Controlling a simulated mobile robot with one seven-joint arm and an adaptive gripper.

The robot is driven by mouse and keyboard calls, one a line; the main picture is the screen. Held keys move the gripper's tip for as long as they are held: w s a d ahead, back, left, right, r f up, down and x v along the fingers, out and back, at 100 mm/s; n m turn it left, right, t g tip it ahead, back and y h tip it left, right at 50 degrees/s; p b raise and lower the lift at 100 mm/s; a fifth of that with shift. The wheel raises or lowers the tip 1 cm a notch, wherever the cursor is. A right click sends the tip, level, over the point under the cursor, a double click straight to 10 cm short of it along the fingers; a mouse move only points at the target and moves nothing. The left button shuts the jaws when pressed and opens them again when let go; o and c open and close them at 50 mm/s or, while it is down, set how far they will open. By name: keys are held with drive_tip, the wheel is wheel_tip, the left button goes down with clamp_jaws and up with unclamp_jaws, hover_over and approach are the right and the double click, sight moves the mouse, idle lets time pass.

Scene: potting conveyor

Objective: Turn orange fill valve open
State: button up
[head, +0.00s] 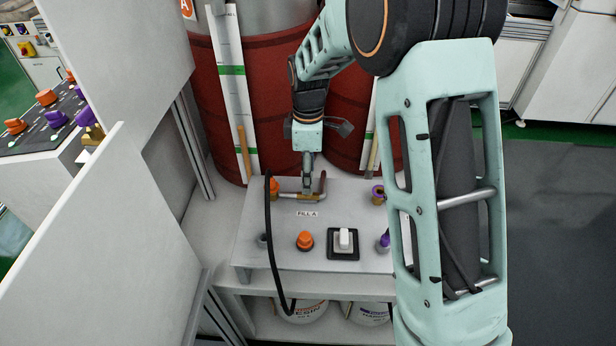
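The orange fill valve (274,187) is at the back left of the grey panel (270,225), above the "FILL A" label (307,214). A short brass-coloured pipe (289,196) runs right from it. A dark red, upright lever-like part (323,182) stands at the pipe's right end. My gripper (307,190) points down at the pipe, between the orange part and the dark red part. It looks narrow from here. I cannot tell whether its fingers touch or hold anything.
A purple valve (377,194) stands at the back right of the panel, partly beside my arm. An orange knob (305,240), a white switch (344,240) and a purple knob (383,242) sit in front. A black cable (269,240) hangs at the left. Red drums (275,90) stand behind.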

drive_tip(key=shift+f, duration=0.6)
drive_tip(key=c, duration=1.2)
drive_tip(key=shift+o, duration=0.2)
